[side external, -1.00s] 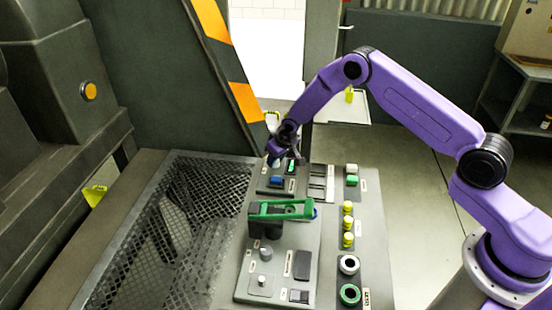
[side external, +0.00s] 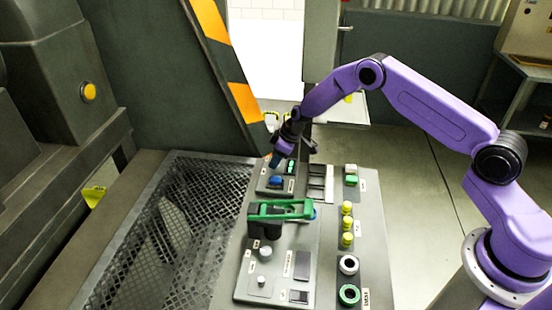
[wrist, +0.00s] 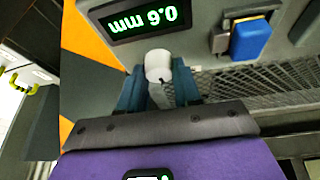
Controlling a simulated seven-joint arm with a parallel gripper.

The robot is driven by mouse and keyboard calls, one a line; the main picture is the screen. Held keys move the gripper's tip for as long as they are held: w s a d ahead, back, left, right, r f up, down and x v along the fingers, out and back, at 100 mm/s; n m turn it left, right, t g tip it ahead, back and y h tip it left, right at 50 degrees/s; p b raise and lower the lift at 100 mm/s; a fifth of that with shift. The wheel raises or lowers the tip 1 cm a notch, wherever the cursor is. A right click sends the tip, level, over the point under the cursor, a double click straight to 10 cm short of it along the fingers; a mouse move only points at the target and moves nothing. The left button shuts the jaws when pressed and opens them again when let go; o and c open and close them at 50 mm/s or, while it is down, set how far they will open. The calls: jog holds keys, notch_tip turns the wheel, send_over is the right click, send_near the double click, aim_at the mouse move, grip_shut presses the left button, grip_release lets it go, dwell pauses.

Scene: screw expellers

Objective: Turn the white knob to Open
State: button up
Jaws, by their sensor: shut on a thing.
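The white knob (wrist: 158,66) shows in the wrist view between the teal fingers of my gripper (wrist: 158,88), just below a green-lit display (wrist: 145,20). The fingers are shut on the knob, one on each side. In the side external view, my gripper (side external: 277,158) is at the far end of the control panel (side external: 277,260), and I cannot make out the knob there. No Open mark can be read in these frames.
A blue switch (wrist: 251,40) is beside the knob, and it also shows in the side view (side external: 275,182). A green-handled lever (side external: 285,209) stands nearer the camera. Yellow buttons (side external: 347,224) line the right. A mesh grate (side external: 170,235) lies left.

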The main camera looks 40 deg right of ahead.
jog(key=n, duration=0.2)
jog(key=n+g+y, duration=0.1)
jog(key=n, duration=0.1)
jog(key=n+g, duration=0.1)
jog(key=n, duration=0.1)
jog(key=shift+w+d+n+y, duration=0.15)
jog(key=shift+d+n+y, duration=0.1)
jog(key=shift+n+y, duration=0.05)
dwell(0.3)
jog(key=o, duration=0.8)
jog(key=shift+c, duration=0.2)
jog(key=m+t, duration=0.1)
jog(key=m, duration=0.2)
jog(key=shift+a, duration=0.15)
jog(key=m+h, duration=0.1)
jog(key=m, duration=0.1)
jog(key=m+t+h, duration=0.1)
jog(key=m, duration=0.2)
jog(key=shift+s+a, duration=0.15)
jog(key=shift+s, duration=0.05)
jog(key=shift+m+t+h, duration=0.4)
jog(key=shift+m+h, duration=0.3)
jog(key=shift+m, duration=1)
